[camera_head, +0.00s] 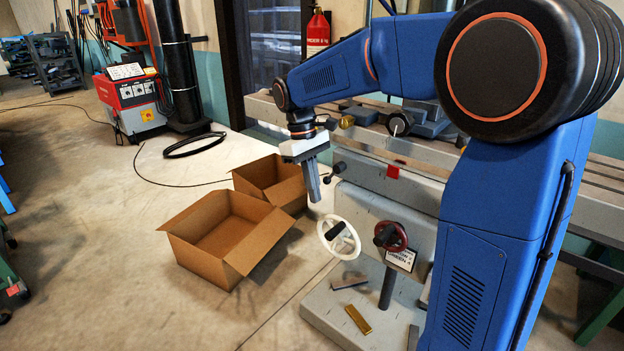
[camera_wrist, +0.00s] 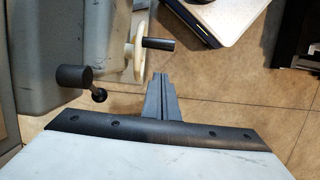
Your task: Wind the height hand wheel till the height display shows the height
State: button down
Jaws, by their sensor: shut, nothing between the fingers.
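A white hand wheel (camera_head: 347,245) with a dark handle stands on the front of the grey machine (camera_head: 372,214). In the wrist view the wheel (camera_wrist: 138,38) shows edge-on, its dark handle (camera_wrist: 160,44) sticking out to the right. A smaller red-rimmed hand wheel (camera_head: 402,241) is on a dark post to its right. Which one is the height wheel I cannot tell. My gripper (camera_head: 314,198) points down, shut and empty, above and left of the white wheel, apart from it. Its fingers (camera_wrist: 160,80) also show in the wrist view. I cannot make out a height display.
A black-knobbed lever (camera_wrist: 72,76) lies close left of my fingers in the wrist view. A small card (camera_head: 400,260) hangs by the red wheel, its text mostly unreadable. Two open cardboard boxes (camera_head: 193,257) (camera_head: 252,175) stand left. A brass bar (camera_head: 358,319) lies on the machine's base.

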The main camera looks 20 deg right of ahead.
aim_at(327, 215)
jog(key=shift+s+d+f, duration=0.4)
jog(key=shift+s+f, duration=0.25)
jog(key=shift+f, duration=0.35)
jog(key=shift+s+d+f, duration=0.4)
jog(key=shift+s+f, duration=0.2)
jog(key=shift+f, duration=0.35)
jog(key=shift+s+d+f, duration=0.4)
jog(key=shift+s+f, duration=0.25)
jog(key=shift+f, duration=0.35)
